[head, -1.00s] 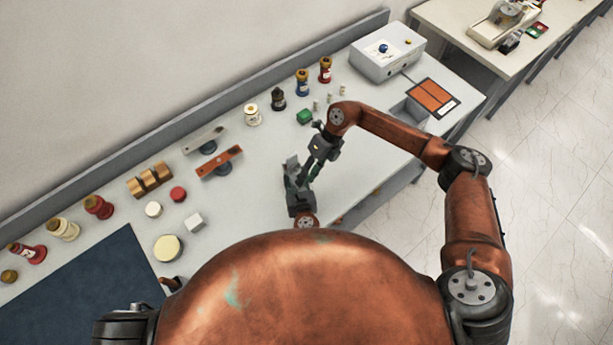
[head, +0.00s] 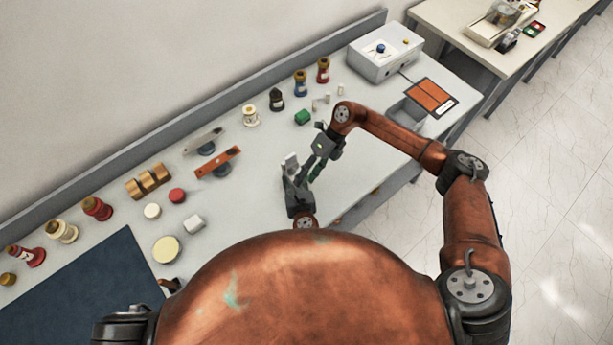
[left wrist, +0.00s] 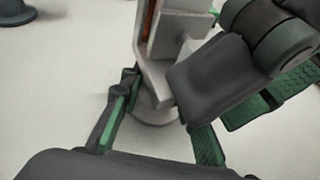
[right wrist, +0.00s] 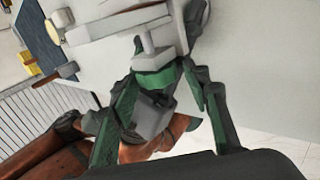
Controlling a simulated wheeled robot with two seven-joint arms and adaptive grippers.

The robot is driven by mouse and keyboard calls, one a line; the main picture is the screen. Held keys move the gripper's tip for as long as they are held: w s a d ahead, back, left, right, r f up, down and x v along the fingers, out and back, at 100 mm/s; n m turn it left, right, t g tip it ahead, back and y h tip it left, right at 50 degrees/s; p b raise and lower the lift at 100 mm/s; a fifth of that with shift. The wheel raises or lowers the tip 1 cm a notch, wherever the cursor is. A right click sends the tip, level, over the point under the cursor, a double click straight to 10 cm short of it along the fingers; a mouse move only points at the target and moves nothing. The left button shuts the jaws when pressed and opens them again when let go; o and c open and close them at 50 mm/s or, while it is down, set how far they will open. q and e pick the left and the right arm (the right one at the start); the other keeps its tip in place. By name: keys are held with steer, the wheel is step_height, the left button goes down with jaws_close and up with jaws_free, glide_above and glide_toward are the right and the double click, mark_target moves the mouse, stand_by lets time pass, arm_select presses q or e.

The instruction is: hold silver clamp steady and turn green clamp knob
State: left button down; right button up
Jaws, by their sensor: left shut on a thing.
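The silver clamp (left wrist: 158,70) stands upright on a round base in the left wrist view, with an orange strip near its top. It also shows small and pale in the head view (head: 290,162). My left gripper (left wrist: 160,112) is shut on its lower part, one finger on each side. My right gripper (right wrist: 164,60) has its fingers apart, close beside the clamp and my left gripper. A green band (right wrist: 155,80) shows between its fingers; I cannot tell whether it is the knob or a left finger pad. The green knob is not clearly seen.
A dark blue mat (head: 85,285) lies at left. The bench's front edge is close by the grippers.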

steer(key=shift+o, duration=0.7)
steer(key=v, duration=1.2)
steer(key=s+a+r+t+h, duration=0.3)
steer(key=s+a+t+h, duration=0.15)
steer(key=a+h, duration=0.2)
steer(key=shift+g+y, duration=0.25)
step_height(320, 180, down, 12)
steer(key=shift+a+f, duration=0.1)
steer(key=shift+a, duration=0.05)
steer(key=shift+c, duration=0.2)
